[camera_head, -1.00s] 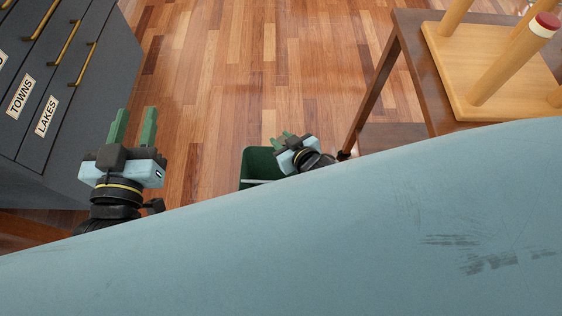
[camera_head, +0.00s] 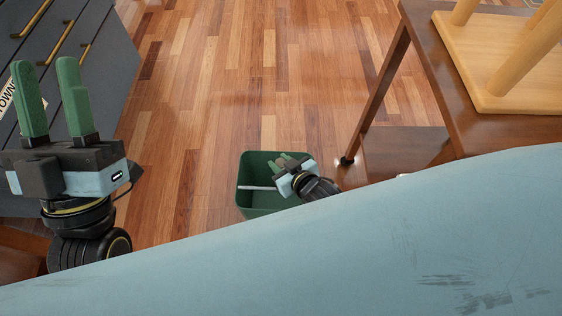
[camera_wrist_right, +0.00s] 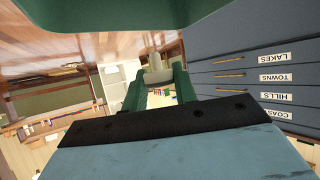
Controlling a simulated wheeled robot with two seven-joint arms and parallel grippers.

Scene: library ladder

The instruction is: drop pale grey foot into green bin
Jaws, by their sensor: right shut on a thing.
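The green bin (camera_head: 256,165) stands on the floor in the middle of the head view. My right gripper (camera_head: 290,160) is at the bin's right side, overlapping its opening in the picture. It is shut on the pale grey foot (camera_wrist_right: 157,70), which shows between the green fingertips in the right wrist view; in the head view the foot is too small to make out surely. A green surface fills the top of the wrist view, probably the bin. My left gripper (camera_head: 52,90) is open and empty at the far left, its fingers apart and pointing up.
A dark grey drawer cabinet (camera_head: 105,70) stands at the left. A brown table (camera_head: 440,75) with a pale wooden stool-like piece (camera_head: 500,60) is at the right. A thin pale bar (camera_head: 258,188) shows within the bin. Open wooden floor lies between.

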